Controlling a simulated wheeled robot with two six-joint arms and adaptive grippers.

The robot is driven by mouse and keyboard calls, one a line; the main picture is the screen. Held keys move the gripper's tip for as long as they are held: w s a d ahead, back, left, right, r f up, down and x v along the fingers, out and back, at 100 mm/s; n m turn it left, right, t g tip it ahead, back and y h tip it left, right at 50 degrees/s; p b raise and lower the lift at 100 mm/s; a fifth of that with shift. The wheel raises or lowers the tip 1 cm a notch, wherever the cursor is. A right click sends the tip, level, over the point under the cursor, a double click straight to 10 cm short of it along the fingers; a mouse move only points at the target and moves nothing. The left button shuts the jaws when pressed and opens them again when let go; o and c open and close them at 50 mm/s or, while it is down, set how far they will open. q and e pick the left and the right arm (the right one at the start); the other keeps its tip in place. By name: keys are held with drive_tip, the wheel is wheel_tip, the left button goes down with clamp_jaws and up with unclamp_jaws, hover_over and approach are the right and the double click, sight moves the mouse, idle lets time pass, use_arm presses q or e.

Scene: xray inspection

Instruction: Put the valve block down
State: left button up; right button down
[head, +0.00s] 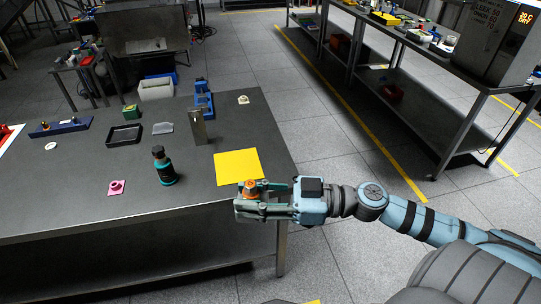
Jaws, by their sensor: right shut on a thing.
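My right gripper (262,201) comes in from the right and is shut on a small block with an orange top, which I take as the valve block (249,188). The fingers hide much of the block. In the picture they lie at the table's right front corner, just below a yellow mat (237,167). I cannot tell how high the block is above the table (200,213). The yellow mat is bare. My left gripper is not in view.
A black tray (124,135) and blue fixture (204,101) are further back. The table's front left is clear.

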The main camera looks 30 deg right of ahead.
drive_tip(key=shift+w+r, duration=1.1)
drive_tip(key=shift+r, duration=0.15)
drive_tip(key=w+d+f+m+t+h, duration=0.2)
drive_tip(key=w+d+m+t+h, duration=0.15)
drive_tip(key=w, duration=0.35)
drive_tip(key=w+d+f+m+t+h, duration=0.25)
drive_tip(key=w+d+h, duration=0.2)
drive_tip(key=w, duration=0.25)
drive_tip(key=w+d+r+m+h, duration=0.1)
drive_tip(key=w+d+m+h, duration=0.2)
drive_tip(key=d+m+h, duration=0.5)
drive_tip(key=d+h, duration=0.4)
drive_tip(key=d, duration=0.4)
drive_tip(key=shift+m+h, duration=0.4)
drive_tip(key=shift+f, duration=0.1)
